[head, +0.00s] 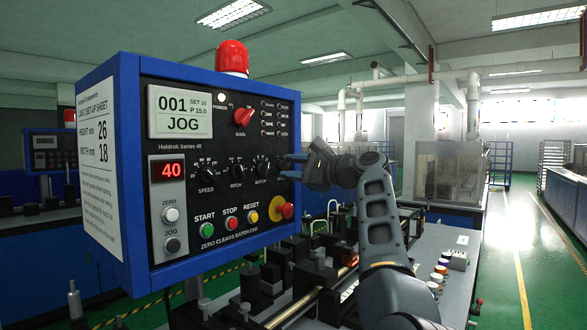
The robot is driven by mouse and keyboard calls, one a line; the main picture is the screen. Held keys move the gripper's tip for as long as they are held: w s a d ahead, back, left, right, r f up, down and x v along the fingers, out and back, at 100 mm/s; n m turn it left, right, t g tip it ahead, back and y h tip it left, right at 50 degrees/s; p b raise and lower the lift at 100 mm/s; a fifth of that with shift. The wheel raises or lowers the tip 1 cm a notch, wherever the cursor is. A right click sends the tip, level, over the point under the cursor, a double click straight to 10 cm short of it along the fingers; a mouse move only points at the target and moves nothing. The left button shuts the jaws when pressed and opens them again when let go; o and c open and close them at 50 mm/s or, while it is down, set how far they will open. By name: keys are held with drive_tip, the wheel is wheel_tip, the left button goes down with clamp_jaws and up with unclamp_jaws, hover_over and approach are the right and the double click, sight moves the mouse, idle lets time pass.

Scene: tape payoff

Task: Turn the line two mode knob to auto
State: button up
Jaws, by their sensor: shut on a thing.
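The blue-framed control panel (131,160) fills the left of the head view. Its display (180,111) reads 001, SET 10, P 15.0 and JOG. A row of black knobs marked SPEED (207,174), PITCH (237,171) and BATCH (263,168) crosses its middle. My gripper (284,165) reaches in from the right, with its blue fingers at the right end of this row. It is shut on what looks like the mode knob there. The fingers hide most of that knob, and I cannot read its label or pointer.
A red knob (243,117) sits above the row. START (207,230), STOP (230,223) and RESET (251,216) buttons and a red emergency button (286,210) lie below my gripper. A red lamp (232,57) tops the panel. Machine parts (300,265) stand beneath.

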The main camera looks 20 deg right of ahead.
drive_tip(key=c, duration=0.4)
drive_tip(key=shift+f+n, duration=0.1)
drive_tip(key=shift+n, duration=0.3)
drive_tip(key=shift+f+n+b, duration=0.1)
drive_tip(key=shift+n+b, duration=0.75)
drive_tip(key=shift+n, duration=0.05)
drive_tip(key=n+b, duration=0.2)
drive_tip(key=n, duration=0.1)
drive_tip(key=shift+f+n, duration=0.1)
drive_tip(key=shift+n, duration=0.2)
drive_tip(key=n+b, duration=0.2)
drive_tip(key=n, duration=0.3)
drive_tip(key=shift+n+b, duration=0.3)
drive_tip(key=shift+b, duration=0.05)
drive_tip(key=o, duration=1.1)
drive_tip(key=shift+c, duration=0.2)
